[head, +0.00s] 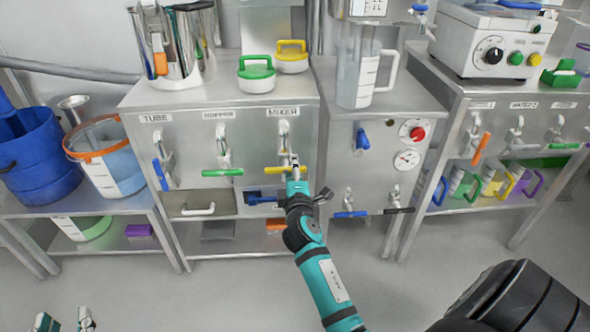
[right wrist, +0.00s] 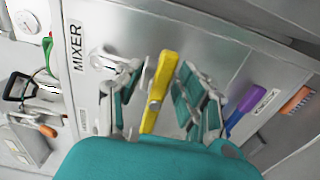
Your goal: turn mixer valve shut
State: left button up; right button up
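The mixer valve has a yellow bar handle (head: 286,170) on the front of the steel cabinet, below the MIXER label (head: 283,111). The handle lies level, parallel to the label. In the right wrist view the yellow handle (right wrist: 160,92) stands between the two fingers of my right gripper (right wrist: 158,82), which are spread with gaps beside it. In the head view my right gripper (head: 293,167) is at the handle and partly covers it. My left gripper (head: 65,322) shows only its two fingertips at the bottom left, apart and empty, away from the cabinet.
A green hopper handle (head: 222,172) and a blue tube handle (head: 160,174) are left of the mixer valve. Pots with green (head: 256,68) and yellow lids (head: 291,50) stand on top. The floor in front is clear.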

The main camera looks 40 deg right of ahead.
jog(key=shift+d, duration=0.15)
jog(key=shift+s+f, duration=0.1)
jog(key=shift+s, duration=0.05)
jog(key=v, duration=0.7)
jog(key=shift+a, duration=0.2)
jog(key=shift+s+a, duration=0.1)
